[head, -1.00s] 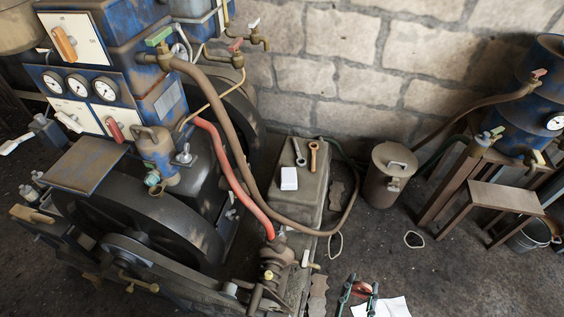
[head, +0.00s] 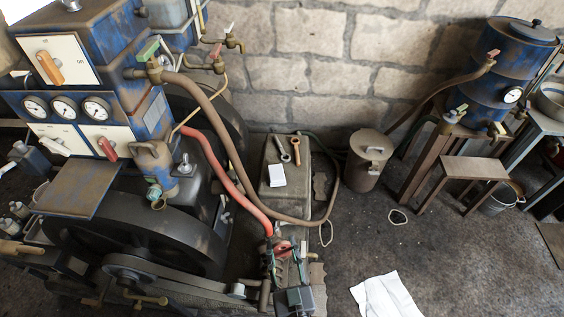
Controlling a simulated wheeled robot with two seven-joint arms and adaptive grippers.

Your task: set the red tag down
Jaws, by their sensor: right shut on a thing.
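The red tag (head: 283,247) is in the grip of my right gripper (head: 285,254), low in the middle of the head view. The gripper is shut on it, over the brass pump fitting at the lower end of the red hose (head: 226,172). Gripper and wrist hide most of that fitting and part of the tag. I cannot tell whether the tag touches anything below it. My left gripper is not in view.
The engine flywheel (head: 135,235) stands left. A white sheet (head: 386,296) lies on the floor right, with open floor around it.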

